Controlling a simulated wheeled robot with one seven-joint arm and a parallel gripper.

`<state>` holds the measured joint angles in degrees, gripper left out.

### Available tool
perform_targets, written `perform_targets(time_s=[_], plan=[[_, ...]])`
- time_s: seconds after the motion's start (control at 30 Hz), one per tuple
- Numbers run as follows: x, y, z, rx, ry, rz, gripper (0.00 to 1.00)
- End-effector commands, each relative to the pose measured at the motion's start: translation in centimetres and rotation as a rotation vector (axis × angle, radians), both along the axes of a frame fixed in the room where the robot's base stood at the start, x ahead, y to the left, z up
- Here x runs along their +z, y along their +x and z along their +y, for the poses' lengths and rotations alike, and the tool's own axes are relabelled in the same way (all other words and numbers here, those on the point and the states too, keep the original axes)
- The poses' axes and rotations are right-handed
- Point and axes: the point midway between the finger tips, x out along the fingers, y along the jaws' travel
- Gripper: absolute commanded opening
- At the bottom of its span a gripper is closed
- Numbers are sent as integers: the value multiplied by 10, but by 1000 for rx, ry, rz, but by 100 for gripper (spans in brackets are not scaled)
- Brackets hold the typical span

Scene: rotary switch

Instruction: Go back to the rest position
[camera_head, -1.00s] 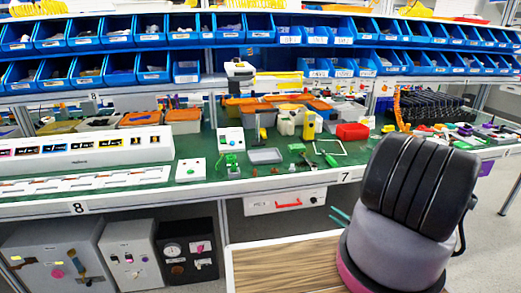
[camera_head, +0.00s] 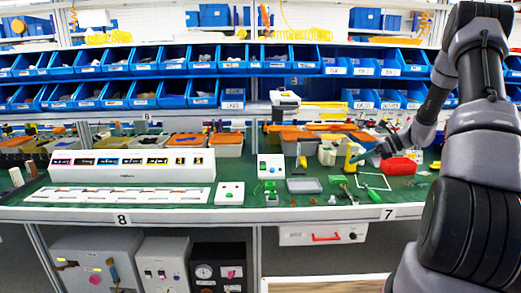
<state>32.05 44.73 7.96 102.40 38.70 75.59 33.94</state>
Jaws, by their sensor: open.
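My arm (camera_head: 468,190) rises along the right side of the head view, bends at the top and reaches down over the green bench (camera_head: 330,205). My gripper (camera_head: 364,157) is small in the picture, with teal fingers beside a yellow object (camera_head: 352,155) and left of a red box (camera_head: 397,166). The fingers look empty. I cannot tell how far they are above the bench. A white box with a small green knob (camera_head: 229,193) stands near the bench's front edge. A white panel with coloured buttons (camera_head: 270,166) stands behind it to the right.
Blue bins (camera_head: 145,94) fill two shelf rows behind the bench. A long white display unit (camera_head: 130,165) occupies the bench's left side. A grey tray (camera_head: 304,186) lies mid-bench. Grey cabinets (camera_head: 95,262) and a drawer with a red handle (camera_head: 323,235) are under the bench.

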Motion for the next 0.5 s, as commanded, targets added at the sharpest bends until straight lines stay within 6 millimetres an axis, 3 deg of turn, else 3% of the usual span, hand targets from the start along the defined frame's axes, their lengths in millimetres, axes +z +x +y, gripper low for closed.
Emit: perform_targets(time_s=[0.03,0.2,0.5], plan=[[24,-7,11,58,-62,-49,48],[87,-40,42,256,-259,-206,48],[179,-118,85,587,-586,-496,48]])
